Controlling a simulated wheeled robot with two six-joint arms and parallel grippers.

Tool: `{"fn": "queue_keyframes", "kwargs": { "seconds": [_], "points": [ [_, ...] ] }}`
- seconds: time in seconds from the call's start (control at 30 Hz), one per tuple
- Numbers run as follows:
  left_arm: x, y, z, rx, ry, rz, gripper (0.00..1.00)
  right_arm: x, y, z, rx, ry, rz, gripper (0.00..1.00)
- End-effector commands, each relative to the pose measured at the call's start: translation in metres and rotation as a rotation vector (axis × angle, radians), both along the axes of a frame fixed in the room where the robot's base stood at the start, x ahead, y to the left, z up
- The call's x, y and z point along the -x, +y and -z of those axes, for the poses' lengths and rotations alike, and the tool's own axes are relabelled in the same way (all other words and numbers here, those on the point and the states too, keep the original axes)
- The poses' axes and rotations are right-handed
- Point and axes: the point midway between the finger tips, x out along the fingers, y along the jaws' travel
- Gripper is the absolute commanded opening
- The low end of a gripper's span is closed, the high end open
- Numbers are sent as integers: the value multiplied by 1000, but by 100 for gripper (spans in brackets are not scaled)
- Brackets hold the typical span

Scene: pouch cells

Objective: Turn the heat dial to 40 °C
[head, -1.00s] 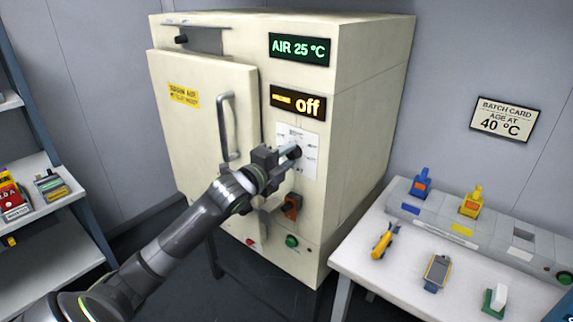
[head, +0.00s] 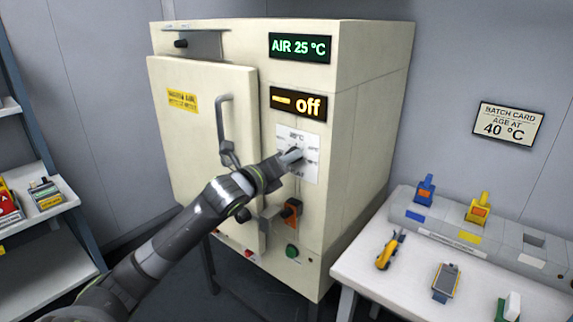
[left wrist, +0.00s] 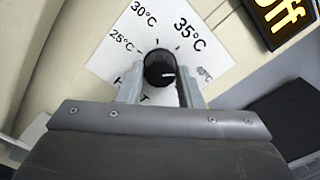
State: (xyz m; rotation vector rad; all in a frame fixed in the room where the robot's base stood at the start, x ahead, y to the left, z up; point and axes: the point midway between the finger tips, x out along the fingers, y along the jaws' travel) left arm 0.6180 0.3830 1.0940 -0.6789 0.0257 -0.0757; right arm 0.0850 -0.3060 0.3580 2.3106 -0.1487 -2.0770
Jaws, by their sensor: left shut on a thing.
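The black round heat dial (left wrist: 156,67) sits on a white scale plate (left wrist: 98,66) on the cream oven front. The left wrist view shows marks for 25, 30, 35 and a blurred 40 °C. The dial's white line points right, roughly towards the 40 °C mark. My left gripper (head: 291,157) is at the dial in the head view. In the left wrist view its grey fingers (left wrist: 160,92) lie on either side of the dial, shut on it. The amber display (head: 298,104) above reads "off". My right gripper is not in view.
The green display (head: 300,47) reads AIR 25 °C. A batch card (head: 508,124) on the wall says to age at 40 °C. An orange switch (head: 291,210) and green button (head: 292,251) sit below the dial. The door handle (head: 225,130) is left of my gripper.

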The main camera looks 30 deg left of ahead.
Motion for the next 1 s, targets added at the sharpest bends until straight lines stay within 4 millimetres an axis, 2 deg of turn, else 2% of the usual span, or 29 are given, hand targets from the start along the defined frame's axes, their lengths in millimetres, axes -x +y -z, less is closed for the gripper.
{"fn": "queue_keyframes", "kwargs": {
  "seconds": [0.3, 0.83, 0.87, 1.0],
  "points": [
    [0, 1, 3, -116, -3, -1, 10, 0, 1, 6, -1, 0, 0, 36],
    [0, 0, 3, -136, -4, 0, 10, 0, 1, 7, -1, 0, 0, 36],
    [0, 0, 3, -136, -4, 0, 35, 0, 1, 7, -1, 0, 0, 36],
    [0, 0, 2, -136, -6, 0, 53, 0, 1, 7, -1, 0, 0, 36]
  ]
}}
